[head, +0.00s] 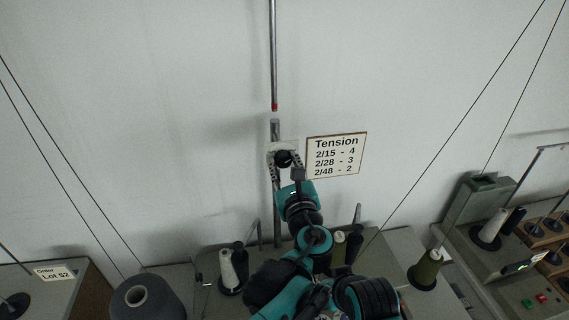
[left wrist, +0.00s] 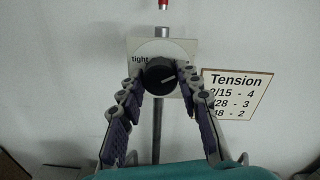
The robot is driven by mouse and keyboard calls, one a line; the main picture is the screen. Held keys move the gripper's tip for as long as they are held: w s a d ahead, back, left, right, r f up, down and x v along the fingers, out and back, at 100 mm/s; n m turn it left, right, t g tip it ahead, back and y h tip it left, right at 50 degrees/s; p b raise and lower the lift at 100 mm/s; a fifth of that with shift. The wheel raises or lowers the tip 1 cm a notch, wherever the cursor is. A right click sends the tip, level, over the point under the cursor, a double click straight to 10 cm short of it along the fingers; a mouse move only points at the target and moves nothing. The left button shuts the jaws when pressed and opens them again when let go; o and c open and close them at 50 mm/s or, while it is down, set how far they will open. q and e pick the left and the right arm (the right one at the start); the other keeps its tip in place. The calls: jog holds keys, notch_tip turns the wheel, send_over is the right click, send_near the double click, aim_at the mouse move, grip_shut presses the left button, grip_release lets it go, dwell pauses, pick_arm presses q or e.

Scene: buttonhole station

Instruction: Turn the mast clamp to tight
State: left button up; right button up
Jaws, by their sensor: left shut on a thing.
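The mast clamp's black round knob (left wrist: 158,76) sits on a pale square plate (left wrist: 140,46) on the upright metal mast (head: 276,215). The knob also shows in the head view (head: 283,158). The word "tight" is printed at the plate's left in the left wrist view; any label on the right is hidden by a finger. A light pointer line on the knob points right and slightly up, away from "tight". My left gripper (left wrist: 160,80) is shut on the knob, one finger at each side. My right gripper is not in view.
A Tension sign (head: 336,155) hangs right of the clamp. A red-tipped rod (head: 274,60) hangs above the mast. Thin threads run at both sides. A machine with buttons (head: 528,302) is at right.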

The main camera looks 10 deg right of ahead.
pick_arm(q)
jog(key=shift+n, duration=0.3)
jog(key=n, duration=1.1)
jog(key=shift+n, duration=0.3)
jog(key=n, duration=0.6)
jog(key=shift+w+r, duration=0.1)
jog(key=n, duration=0.5)
jog(key=shift+h, duration=0.4)
jog(key=shift+n, duration=0.3)
